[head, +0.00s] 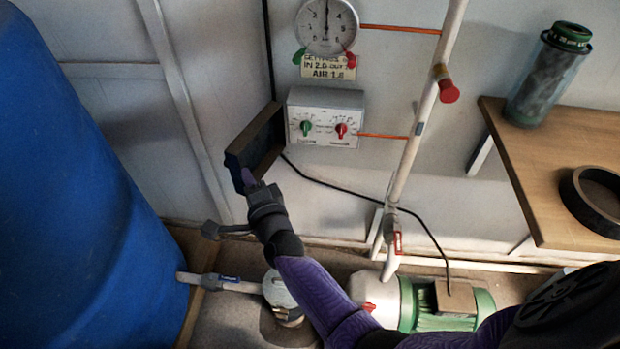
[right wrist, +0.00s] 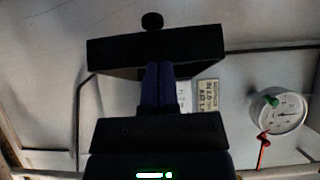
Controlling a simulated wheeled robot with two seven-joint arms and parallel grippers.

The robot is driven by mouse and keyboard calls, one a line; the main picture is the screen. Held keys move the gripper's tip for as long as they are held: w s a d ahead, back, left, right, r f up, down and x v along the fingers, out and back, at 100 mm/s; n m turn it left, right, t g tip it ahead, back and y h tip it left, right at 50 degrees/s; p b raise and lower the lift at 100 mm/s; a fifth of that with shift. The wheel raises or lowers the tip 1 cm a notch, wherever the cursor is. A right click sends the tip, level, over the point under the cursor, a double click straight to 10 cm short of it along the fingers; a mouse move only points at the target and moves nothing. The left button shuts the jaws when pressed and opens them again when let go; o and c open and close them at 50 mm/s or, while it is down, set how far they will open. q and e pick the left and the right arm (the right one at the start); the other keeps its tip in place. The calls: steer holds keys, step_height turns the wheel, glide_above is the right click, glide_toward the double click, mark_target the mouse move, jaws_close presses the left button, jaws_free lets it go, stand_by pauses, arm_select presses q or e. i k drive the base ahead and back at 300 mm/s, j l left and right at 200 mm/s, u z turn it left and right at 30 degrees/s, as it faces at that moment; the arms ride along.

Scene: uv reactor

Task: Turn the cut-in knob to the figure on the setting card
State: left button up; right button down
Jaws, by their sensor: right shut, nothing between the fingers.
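A pale control box (head: 349,98) on the wall carries a green knob (head: 306,127) on its left and a red knob (head: 341,130) on its right. The labels under them are too small to read surely. The setting card (head: 345,73) above reads about "IN 2.0 OUT", its last figure unclear, then "AIR 1.8"; it also shows in the right wrist view (right wrist: 208,96). A dark cover (head: 262,138) stands swung open left of the box. My right gripper (head: 245,178) is shut and empty, its fingers (right wrist: 158,85) at the cover's lower part; contact cannot be told. My left gripper is out of view.
A dial gauge (head: 327,25) hangs above the card. A pipe (head: 408,165) with a red valve runs right of the box. A blue tank (head: 70,190) fills the left. A green pump (head: 440,305) stands below, and a wooden bench (head: 530,190) with a canister is at right.

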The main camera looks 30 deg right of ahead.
mark_target(305, 125)
steer(key=k+j, duration=0.15)
steer(key=k, duration=0.7)
